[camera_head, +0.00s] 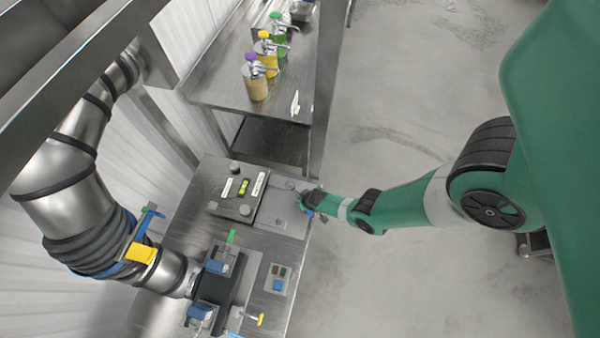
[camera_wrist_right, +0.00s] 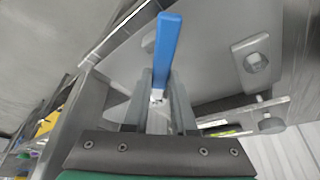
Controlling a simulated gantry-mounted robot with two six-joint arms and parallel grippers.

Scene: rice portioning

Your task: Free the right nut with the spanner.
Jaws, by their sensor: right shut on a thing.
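My right gripper (camera_wrist_right: 160,98) is shut on a spanner with a blue handle (camera_wrist_right: 168,48), which stands up between the fingers. In the head view the right gripper (camera_head: 309,201) is at the right edge of a grey plate (camera_head: 275,219) on the bench; the spanner is too small there to make out clearly. In the right wrist view a hex nut (camera_wrist_right: 255,62) sits on a raised lug of the plate, to the right of the spanner and apart from it. The spanner's jaw is not clearly visible. My left gripper (camera_head: 222,285) is low over the bench; its jaw gap is unclear.
A grey box (camera_head: 218,208) with knobs and a yellow-green level stands left of the plate. A small tray (camera_head: 278,280) with coloured squares and a yellow-tipped tool (camera_head: 260,319) are near the left gripper. Pump bottles (camera_head: 256,85) stand on the far table (camera_head: 215,85). Open floor lies right.

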